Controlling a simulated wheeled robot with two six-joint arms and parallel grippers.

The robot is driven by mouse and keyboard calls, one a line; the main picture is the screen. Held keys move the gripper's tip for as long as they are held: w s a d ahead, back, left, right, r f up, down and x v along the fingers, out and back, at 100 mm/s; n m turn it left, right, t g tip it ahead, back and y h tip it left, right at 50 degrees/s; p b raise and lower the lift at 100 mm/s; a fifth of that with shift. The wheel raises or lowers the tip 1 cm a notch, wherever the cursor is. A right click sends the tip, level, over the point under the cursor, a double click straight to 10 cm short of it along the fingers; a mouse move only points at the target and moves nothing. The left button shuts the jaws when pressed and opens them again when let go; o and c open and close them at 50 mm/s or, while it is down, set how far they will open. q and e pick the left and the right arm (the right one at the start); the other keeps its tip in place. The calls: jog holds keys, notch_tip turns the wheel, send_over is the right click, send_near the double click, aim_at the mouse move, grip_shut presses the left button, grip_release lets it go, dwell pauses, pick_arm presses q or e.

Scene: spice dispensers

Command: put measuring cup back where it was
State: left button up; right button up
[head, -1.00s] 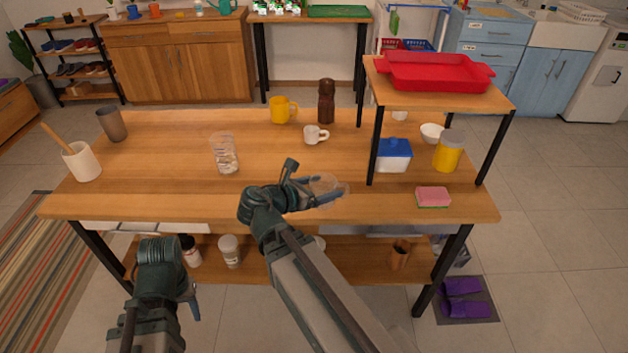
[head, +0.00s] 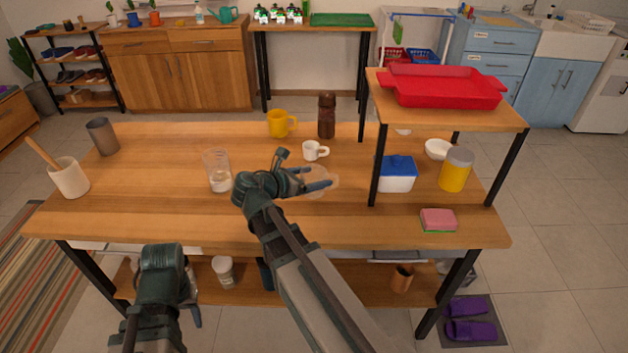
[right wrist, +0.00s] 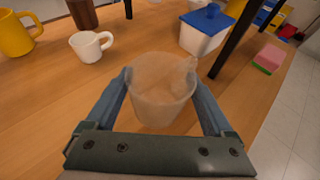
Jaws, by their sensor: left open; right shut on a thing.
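The measuring cup (right wrist: 160,95) is clear, slightly frosted and has a handle on its right side in the right wrist view. My right gripper (right wrist: 161,88) is shut on it, with one finger on each side. In the head view the cup (head: 325,180) shows faintly at the right gripper (head: 315,183), over the middle of the table. Whether it touches the tabletop I cannot tell. My left gripper (head: 192,300) is open and empty, low in front of the table's front edge.
On the wooden table (head: 150,210) stand a clear container (head: 217,172), a white mug (head: 315,151), a yellow mug (head: 281,122) and a brown mill (head: 327,115). A raised shelf (head: 450,112) stands at right, with a blue-lidded box (head: 397,178) and yellow jar (head: 455,170). A sponge (head: 438,219) lies near the front.

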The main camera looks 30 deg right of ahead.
jog(key=shift+w+d+f, duration=0.1)
jog(key=shift+w+d, duration=0.15)
jog(key=shift+w, duration=0.4)
jog(key=shift+w+d+f, duration=0.1)
jog(key=shift+w+d, duration=0.1)
jog(key=shift+w, duration=0.4)
notch_tip(320, 180, down, 3)
jog(key=b, duration=0.3)
jog(key=shift+s+d, duration=0.1)
pick_arm(q)
jog(key=f, duration=0.2)
jog(key=d+f, duration=0.1)
jog(key=shift+w+f+b, duration=0.3)
jog(key=shift+f+b, duration=0.05)
pick_arm(e)
jog(key=shift+f, duration=0.2)
jog(key=shift+f, duration=0.2)
jog(key=o, duration=1.3)
pick_arm(q)
jog(key=shift+f, duration=0.15)
pick_arm(e)
jog(key=shift+r, duration=0.1)
